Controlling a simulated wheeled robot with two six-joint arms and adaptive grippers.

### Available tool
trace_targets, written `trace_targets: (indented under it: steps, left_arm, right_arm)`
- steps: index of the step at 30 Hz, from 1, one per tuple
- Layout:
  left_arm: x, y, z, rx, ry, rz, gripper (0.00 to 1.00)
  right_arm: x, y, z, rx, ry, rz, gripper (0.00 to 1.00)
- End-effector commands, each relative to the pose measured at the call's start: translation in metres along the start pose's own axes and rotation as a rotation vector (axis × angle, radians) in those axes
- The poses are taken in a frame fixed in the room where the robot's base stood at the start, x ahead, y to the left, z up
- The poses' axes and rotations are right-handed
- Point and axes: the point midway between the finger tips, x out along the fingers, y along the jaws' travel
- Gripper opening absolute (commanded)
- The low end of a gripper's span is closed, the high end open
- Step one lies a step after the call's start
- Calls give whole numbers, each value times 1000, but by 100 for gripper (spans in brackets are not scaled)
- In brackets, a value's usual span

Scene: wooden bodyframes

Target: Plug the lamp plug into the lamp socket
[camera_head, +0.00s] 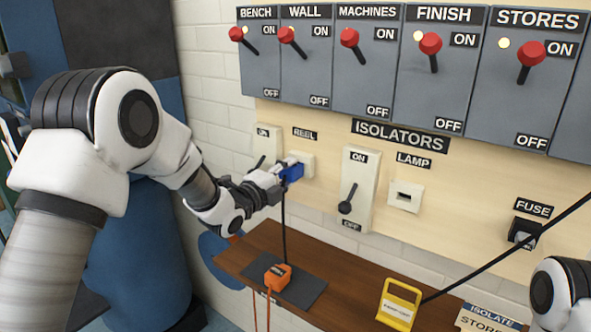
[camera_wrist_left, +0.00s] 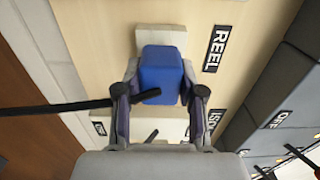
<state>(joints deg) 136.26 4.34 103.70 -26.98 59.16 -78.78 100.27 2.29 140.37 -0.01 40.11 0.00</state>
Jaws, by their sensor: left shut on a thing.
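A blue plug (camera_head: 291,173) is at the white REEL socket plate (camera_head: 307,165) on the board, and a black lead hangs from it. My left gripper (camera_head: 280,177) is shut on it; in the left wrist view the fingers (camera_wrist_left: 157,97) clasp the blue plug (camera_wrist_left: 161,70) from both sides. The plug lies against the plate (camera_wrist_left: 160,34); I cannot tell how deep it sits. The lamp socket (camera_head: 406,197), a white plate with a dark slot under the LAMP label, is empty. No label marks the blue plug as the lamp's. My right gripper is out of view.
A lever switch (camera_head: 347,195) stands between the REEL and LAMP sockets. Isolator boxes (camera_head: 433,65) with red-knobbed levers line the board above. The shelf (camera_head: 345,265) below carries an orange connector (camera_head: 278,277) and a yellow labelled piece (camera_head: 398,305). A black fuse holder (camera_head: 523,233) is at right.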

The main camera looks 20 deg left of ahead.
Motion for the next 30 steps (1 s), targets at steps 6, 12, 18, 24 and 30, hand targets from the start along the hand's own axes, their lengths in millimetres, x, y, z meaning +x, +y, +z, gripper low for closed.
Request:
trace_targets:
  steps: [6,12,18,24,30]
  left_arm:
    - [-3,0,0,0,0,-1,0]
    - [-8,0,0,0,-1,-2,0]
    - [-20,0,1,-1,-1,-2,0]
    - [-30,0,0,0,0,-1,0]
    - [-31,-1,0,1,0,-1,0]
  right_arm:
    - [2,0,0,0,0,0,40]
    - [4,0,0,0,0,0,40]
    - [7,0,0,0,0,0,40]
    - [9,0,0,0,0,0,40]
    - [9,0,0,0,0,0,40]
